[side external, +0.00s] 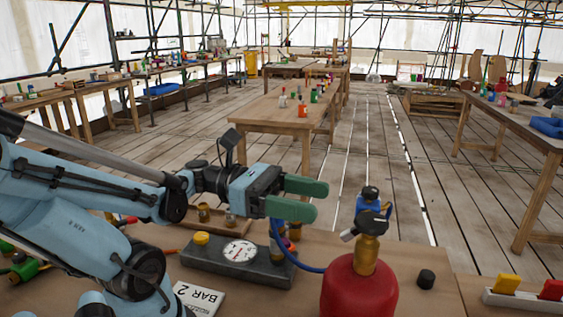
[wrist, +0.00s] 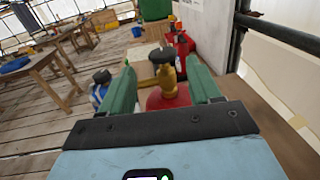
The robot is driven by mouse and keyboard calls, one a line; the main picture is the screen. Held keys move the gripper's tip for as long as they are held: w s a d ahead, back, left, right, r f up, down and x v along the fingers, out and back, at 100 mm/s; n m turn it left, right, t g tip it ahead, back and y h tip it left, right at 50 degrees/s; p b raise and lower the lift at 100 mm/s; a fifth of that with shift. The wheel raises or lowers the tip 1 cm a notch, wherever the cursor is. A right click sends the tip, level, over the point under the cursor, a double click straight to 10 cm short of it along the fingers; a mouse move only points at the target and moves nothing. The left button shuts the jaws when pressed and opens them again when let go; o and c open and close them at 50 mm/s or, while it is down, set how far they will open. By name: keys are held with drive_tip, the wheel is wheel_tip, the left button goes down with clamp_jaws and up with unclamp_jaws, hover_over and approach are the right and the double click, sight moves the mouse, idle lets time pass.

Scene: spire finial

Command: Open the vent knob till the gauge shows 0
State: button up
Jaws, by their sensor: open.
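My gripper (side external: 318,200) has green fingers, open and empty. In the side view it is left of a red cylinder (side external: 358,292) with a brass neck (side external: 366,255) and a black knob (side external: 373,222). In the wrist view the black knob (wrist: 162,54) and brass neck appear between the open fingers (wrist: 160,70), apart from them. A round white gauge (side external: 240,251) sits on a grey block (side external: 205,260); its reading is too small to tell. A yellow knob (side external: 201,239) tops the block's left end. I cannot tell which knob is the vent.
A blue hose (side external: 300,262) joins the block area and the cylinder. A "BAR 2" card (side external: 199,299), a small black knob-like piece (side external: 426,279) and a tray with yellow and red blocks (side external: 525,297) are on the bench. Small brass pieces (side external: 231,222) stand behind the block.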

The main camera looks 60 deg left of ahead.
wheel_tip(320, 180, up, 4)
drive_tip(key=r, duration=0.1)
drive_tip(key=m+g+y, duration=1.1)
drive_tip(key=m+y, duration=0.3)
drive_tip(key=m, duration=1.2)
hover_over(201, 235)
wheel_tip(201, 235, down, 11)
drive_tip(key=shift+f, duration=6.55)
